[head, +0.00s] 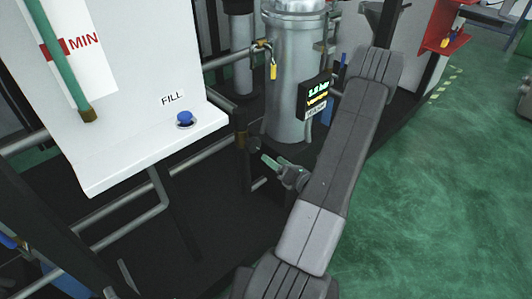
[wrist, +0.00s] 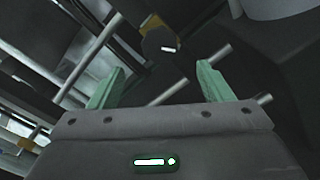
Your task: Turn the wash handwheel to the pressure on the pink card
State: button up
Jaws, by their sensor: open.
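My gripper (head: 275,162) is low beside the metal cylinder in the head view, partly hidden by my arm. In the wrist view its two green fingers (wrist: 160,82) stand wide apart with nothing between them. A dark, roundish part with a white mark (wrist: 160,43) lies beyond the fingertips, by a brass fitting; it may be the wash handwheel. A small dark knob (head: 254,145) on a pipe, just left of the fingers in the head view, may be the same part. I see no pink card.
A metal cylinder (head: 292,70) stands behind the gripper. A white tank (head: 130,110) with a FILL label and blue button (head: 184,118) juts out at left. Pipes and dark posts crowd the space below it. Green floor (head: 440,190) is open at right.

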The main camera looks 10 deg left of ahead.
aim_at(256, 147)
jog(key=shift+v, duration=1.1)
jog(key=shift+a, duration=0.1)
jog(key=b+x, duration=0.1)
jog(key=x, duration=1.3)
